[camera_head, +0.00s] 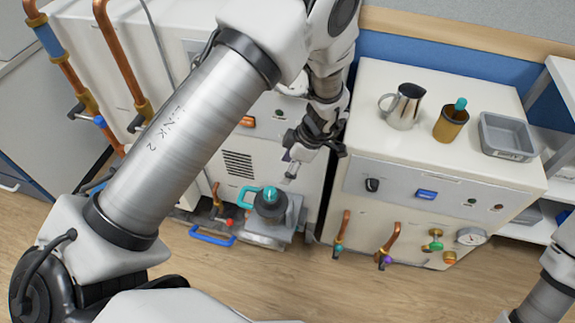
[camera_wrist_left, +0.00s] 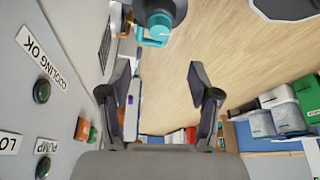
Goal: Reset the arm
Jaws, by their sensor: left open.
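My left arm reaches across the head view from the lower left. My left gripper (camera_head: 314,150) hangs in front of the white cabinets, near the gap between them, with its jaws pointing down. In the left wrist view the two dark fingers of my left gripper (camera_wrist_left: 160,82) are spread apart with nothing between them. Only part of my right arm shows at the lower right corner of the head view; its gripper is out of view.
A grey device with a teal handle (camera_head: 270,203) stands low, below my left gripper. Copper pipes (camera_head: 118,55) rise at left. The wooden floor (camera_head: 285,275) is clear in front.

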